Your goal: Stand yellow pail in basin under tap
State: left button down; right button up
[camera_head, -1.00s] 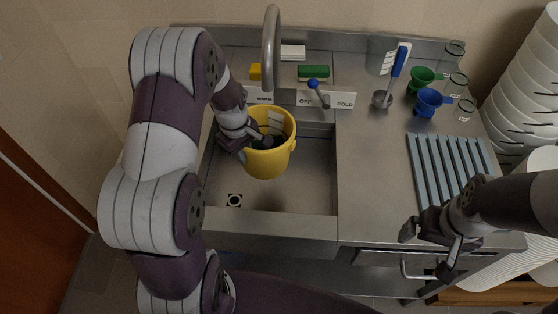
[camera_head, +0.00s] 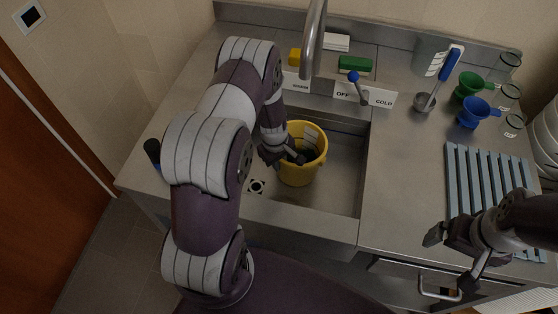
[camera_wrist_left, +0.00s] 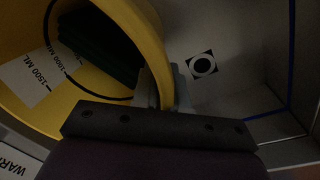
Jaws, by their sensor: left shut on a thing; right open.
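The yellow pail (camera_head: 312,172) is upright inside the steel basin (camera_head: 343,192), in its back half. Its volume-marked label also shows in the left wrist view (camera_wrist_left: 30,80). My left gripper (camera_head: 293,157) is shut on the pail's rim; in the left wrist view its fingertips (camera_wrist_left: 165,90) sit either side of the wall. I cannot tell whether the pail's base touches the basin floor. The tap (camera_head: 314,40) hangs from the back, its spout end just behind the pail in the picture. The blue-knobbed tap lever (camera_head: 357,86) points near OFF. My right gripper (camera_head: 452,262) is open and empty.
A ladle (camera_head: 425,101), funnels (camera_head: 473,111) and glass jars (camera_head: 508,96) stand at right. A ribbed rack (camera_head: 485,182) lies on the counter.

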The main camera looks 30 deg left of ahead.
pick_arm(q)
jog(key=shift+f, duration=0.1)
jog(key=c, duration=1.1)
grip_release()
jog(key=shift+c, duration=0.2)
notch_tip(320, 180, up, 12)
jog(key=s+b, duration=0.1)
jog(key=s+d+r+m, duration=0.8)
jog(key=s+r+m, duration=0.1)
jog(key=s+m, duration=0.3)
jog(key=shift+s+d+m, duration=0.15)
jog(key=shift+d+m, duration=0.15)
jog(key=shift+m, duration=0.2)
